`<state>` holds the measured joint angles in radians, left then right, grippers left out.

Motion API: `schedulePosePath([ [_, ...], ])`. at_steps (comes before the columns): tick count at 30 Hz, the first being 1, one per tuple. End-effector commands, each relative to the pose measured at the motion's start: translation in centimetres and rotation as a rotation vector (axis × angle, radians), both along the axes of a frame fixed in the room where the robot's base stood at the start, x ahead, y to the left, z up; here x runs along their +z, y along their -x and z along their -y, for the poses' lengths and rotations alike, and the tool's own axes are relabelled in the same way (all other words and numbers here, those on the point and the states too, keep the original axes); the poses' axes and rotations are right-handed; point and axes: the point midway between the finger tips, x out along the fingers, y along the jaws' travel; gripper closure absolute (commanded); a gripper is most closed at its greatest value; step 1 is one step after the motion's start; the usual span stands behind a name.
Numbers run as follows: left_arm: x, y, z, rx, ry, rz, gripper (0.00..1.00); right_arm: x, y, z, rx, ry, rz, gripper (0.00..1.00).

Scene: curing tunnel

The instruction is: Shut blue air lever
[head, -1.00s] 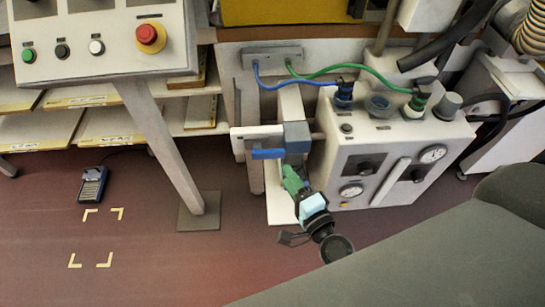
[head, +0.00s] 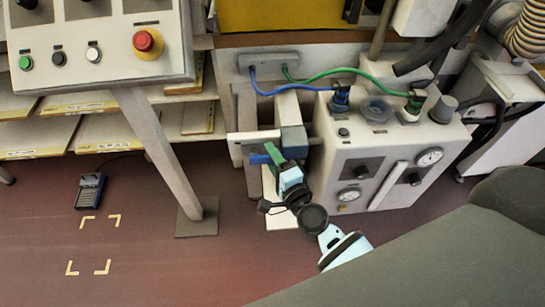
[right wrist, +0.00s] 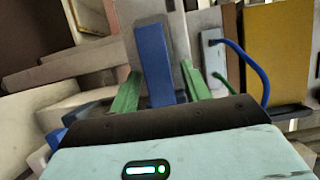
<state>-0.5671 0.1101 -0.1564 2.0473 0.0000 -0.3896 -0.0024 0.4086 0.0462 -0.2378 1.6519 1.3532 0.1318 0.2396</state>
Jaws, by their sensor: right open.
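In the right wrist view the blue lever (right wrist: 155,60) stands between the two green fingers (right wrist: 160,88). The fingers are open, with a gap showing on either side of the lever. My left gripper is out of view.
The white cabinet (head: 385,140) with gauges and knobs stands right of the valve. A blue hose (head: 290,91) and a green hose (head: 330,75) run above. A control panel (head: 100,60) on a slanted leg is at the left. The floor at lower left is mostly clear.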

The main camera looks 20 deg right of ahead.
Motion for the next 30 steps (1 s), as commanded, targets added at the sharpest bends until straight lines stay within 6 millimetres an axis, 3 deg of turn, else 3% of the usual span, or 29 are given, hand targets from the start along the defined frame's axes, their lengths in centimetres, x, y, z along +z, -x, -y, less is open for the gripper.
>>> schedulePosePath([
  [9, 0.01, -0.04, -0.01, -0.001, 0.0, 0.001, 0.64, -0.02, -0.22, -0.01, 0.0, 0.0, 0.0, 0.54],
  [20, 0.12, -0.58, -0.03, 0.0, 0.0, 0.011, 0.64, -0.01, -0.2, -0.01, 0.0, 0.0, 0.0, 1.0],
  [30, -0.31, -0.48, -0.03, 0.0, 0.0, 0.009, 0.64, -0.23, -0.17, -0.01, 0.0, -0.013, 0.003, 1.0],
])
